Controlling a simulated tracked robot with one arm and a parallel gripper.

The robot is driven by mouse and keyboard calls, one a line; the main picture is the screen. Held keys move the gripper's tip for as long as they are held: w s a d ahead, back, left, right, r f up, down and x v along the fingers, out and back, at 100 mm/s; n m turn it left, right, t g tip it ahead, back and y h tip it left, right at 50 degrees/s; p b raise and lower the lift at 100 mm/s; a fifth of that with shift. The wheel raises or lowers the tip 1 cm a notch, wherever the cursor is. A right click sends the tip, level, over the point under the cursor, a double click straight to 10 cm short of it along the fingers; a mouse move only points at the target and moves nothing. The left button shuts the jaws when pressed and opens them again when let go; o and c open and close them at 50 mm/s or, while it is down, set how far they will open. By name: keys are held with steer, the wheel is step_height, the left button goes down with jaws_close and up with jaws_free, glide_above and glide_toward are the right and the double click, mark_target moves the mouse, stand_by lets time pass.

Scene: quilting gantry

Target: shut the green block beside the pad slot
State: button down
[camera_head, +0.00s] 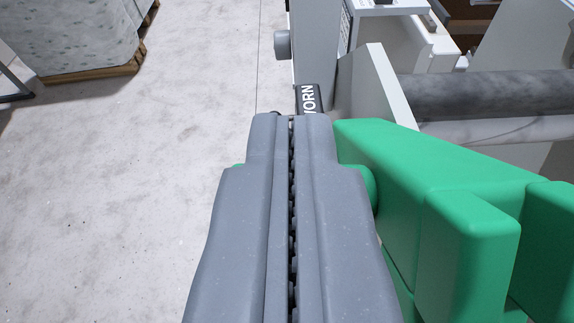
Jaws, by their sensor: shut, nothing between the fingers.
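The green block (440,185) is at the right of the view, made of several chunky green pieces. Its front pieces run off the lower right. My grey gripper (291,122) is shut, with its two fingers side by side and nothing between them. Its right finger overlaps the left edge of the green block in the picture; I cannot tell if they touch. A small bit of green also shows at the left of the fingers. A black label reading "VORN" or similar (309,98) shows just beyond the fingertips. I cannot make out the pad slot.
A grey roller (490,95) and white machine panels (372,85) stand beyond the green block. A wrapped grey bale on a wooden pallet (95,78) is at the upper left. The concrete floor (150,190) at left is clear.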

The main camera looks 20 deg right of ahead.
steer(key=s+f+b, duration=0.4)
steer(key=f+b, duration=0.4)
steer(key=b, duration=0.1)
steer(key=shift+s+a+f+g, duration=0.15)
steer(key=shift+a+f+g, duration=0.15)
steer(key=shift+a+f, duration=0.1)
steer(key=shift+f, duration=0.15)
step_height(320, 180, up, 6)
steer(key=s+p, duration=0.1)
steer(key=s+a+f+t, duration=0.1)
steer(key=s+a+f, duration=0.3)
steer(key=s, duration=0.3)
steer(key=shift+f+b, duration=0.15)
steer(key=shift+b, duration=0.25)
stand_by(0.3)
